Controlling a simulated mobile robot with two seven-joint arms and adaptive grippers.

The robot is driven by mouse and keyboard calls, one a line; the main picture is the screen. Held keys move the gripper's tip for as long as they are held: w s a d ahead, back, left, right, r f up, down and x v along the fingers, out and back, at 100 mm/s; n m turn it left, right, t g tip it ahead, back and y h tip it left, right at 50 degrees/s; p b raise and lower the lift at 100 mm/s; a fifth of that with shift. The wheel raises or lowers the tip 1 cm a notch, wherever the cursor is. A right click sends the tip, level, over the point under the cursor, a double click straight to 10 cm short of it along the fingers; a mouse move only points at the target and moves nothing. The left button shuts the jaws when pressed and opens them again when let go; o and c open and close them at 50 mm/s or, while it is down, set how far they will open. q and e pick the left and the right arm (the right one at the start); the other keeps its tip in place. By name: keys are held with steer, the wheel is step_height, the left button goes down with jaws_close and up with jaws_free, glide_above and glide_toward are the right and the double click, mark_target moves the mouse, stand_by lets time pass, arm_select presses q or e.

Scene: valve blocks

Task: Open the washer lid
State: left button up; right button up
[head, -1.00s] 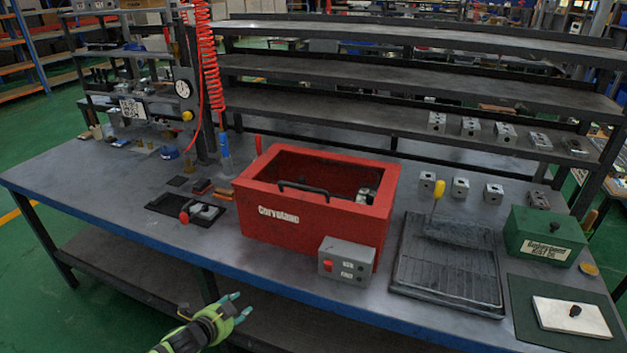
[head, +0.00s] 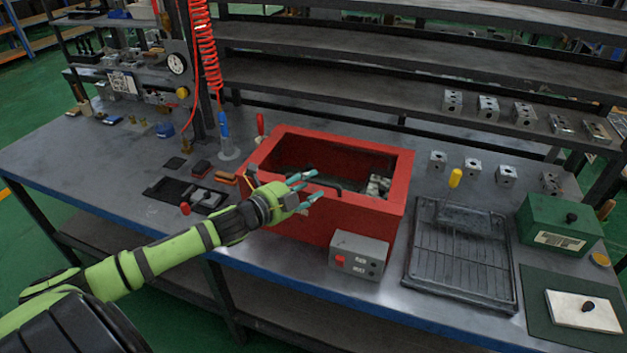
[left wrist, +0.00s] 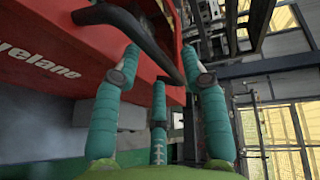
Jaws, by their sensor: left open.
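The washer is a red box (head: 350,218) on the workbench, and its dark inside with a grey metal block (head: 378,186) shows through the top. I cannot tell whether a clear pane covers that opening. A black bar handle (left wrist: 135,38) runs along its front upper edge, and part of it shows in the head view (head: 330,187). My left gripper (head: 306,189) is at the front of the handle, its teal fingers spread. In the left wrist view the open fingers (left wrist: 160,68) point at the handle, which crosses near their tips. Contact is unclear. My right gripper is out of view.
A grey switch box (head: 358,255) sits at the washer's front right. A black rack tray (head: 455,265) and a green box (head: 558,226) stand to the right. A dark tray (head: 170,190) lies to the left. Shelves (head: 350,85) rise behind.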

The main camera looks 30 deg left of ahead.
arm_select(q)
steer(key=shift+x, duration=1.15)
jaws_close()
